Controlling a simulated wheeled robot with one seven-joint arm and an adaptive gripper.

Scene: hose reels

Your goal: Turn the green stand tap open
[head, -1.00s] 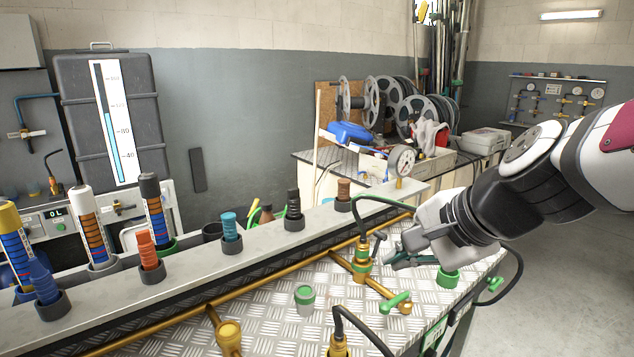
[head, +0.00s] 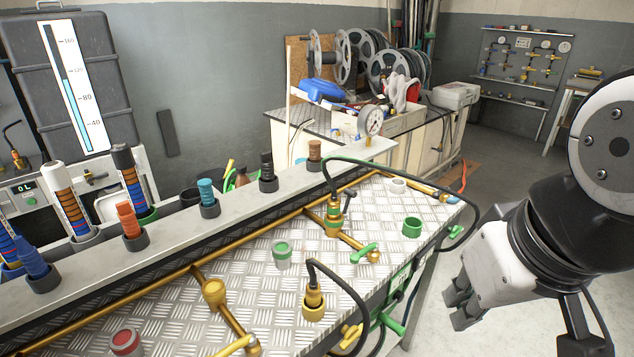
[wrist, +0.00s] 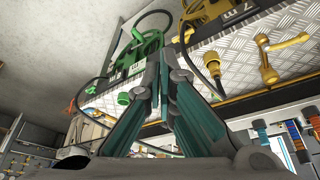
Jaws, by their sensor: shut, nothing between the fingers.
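The green stand tap's lever (head: 363,252) sits at the outer end of a short brass branch pipe (head: 350,240) on the tread-plate bench, in the head view. The lever lies across the pipe end. My gripper (head: 459,307) is beyond the bench's right edge, over the floor, apart from the tap and pointing down-left. Its fingers are shut and empty; they meet in the middle of the wrist view (wrist: 163,55). Green parts (wrist: 146,42) show just past the fingertips there, partly hidden; I cannot tell which is the stand tap.
A brass hose fitting (head: 314,300) with a black hose stands left of the tap, and another (head: 333,217) behind it. A green cup (head: 412,227) is right of the tap. A yellow lever (head: 235,346) is at the front. A black hose loops over the bench's right edge.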

